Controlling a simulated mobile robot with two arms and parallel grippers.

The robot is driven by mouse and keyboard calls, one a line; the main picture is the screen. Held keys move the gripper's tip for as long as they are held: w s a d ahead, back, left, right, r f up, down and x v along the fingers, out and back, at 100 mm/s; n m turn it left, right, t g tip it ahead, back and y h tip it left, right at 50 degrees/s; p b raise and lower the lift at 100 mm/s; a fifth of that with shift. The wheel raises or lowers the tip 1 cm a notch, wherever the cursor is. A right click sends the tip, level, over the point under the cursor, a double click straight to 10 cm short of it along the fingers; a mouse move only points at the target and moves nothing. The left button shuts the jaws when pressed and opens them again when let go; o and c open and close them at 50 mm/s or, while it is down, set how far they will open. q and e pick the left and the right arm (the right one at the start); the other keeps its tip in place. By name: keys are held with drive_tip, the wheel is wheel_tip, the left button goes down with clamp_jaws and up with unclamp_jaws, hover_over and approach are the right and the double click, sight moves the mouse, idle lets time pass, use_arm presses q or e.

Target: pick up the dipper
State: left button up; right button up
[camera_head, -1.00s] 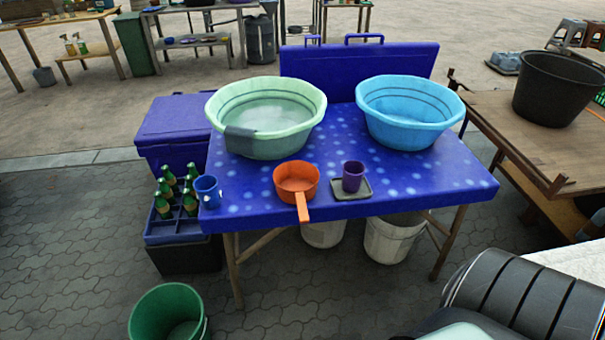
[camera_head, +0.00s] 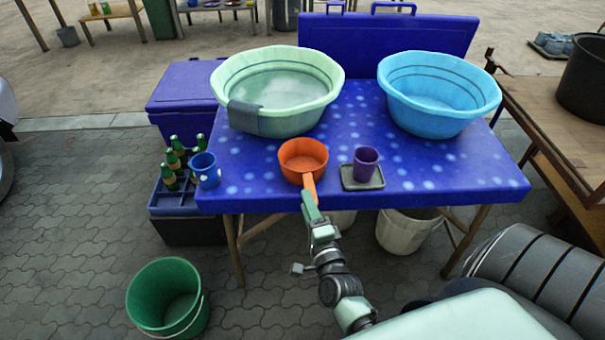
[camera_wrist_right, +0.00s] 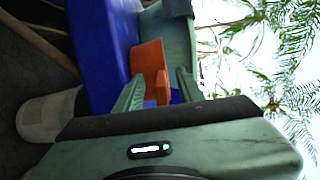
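The dipper (camera_head: 303,156) is an orange round pan with a straight handle, near the front edge of the blue spotted table. Its handle points toward me over the edge. My right gripper (camera_head: 310,199) is at the outer end of the handle. In the right wrist view, the orange handle (camera_wrist_right: 150,62) shows between the two spread fingers of the gripper (camera_wrist_right: 160,85), with gaps beside it. Whether a finger touches the handle cannot be told. My left gripper is not in view.
A purple cup (camera_head: 365,161) on a grey tray (camera_head: 362,185) stands right of the dipper. A blue mug (camera_head: 205,170) is at the left. A green basin (camera_head: 290,123) and a blue basin (camera_head: 435,120) stand behind. A green bucket (camera_head: 168,298) is on the paving.

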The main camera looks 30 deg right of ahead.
sight(306, 177)
drive_tip(key=b+x, duration=0.1)
drive_tip(key=x, duration=0.4)
drive_tip(key=shift+d, duration=0.1)
clamp_jaws()
idle(1.2)
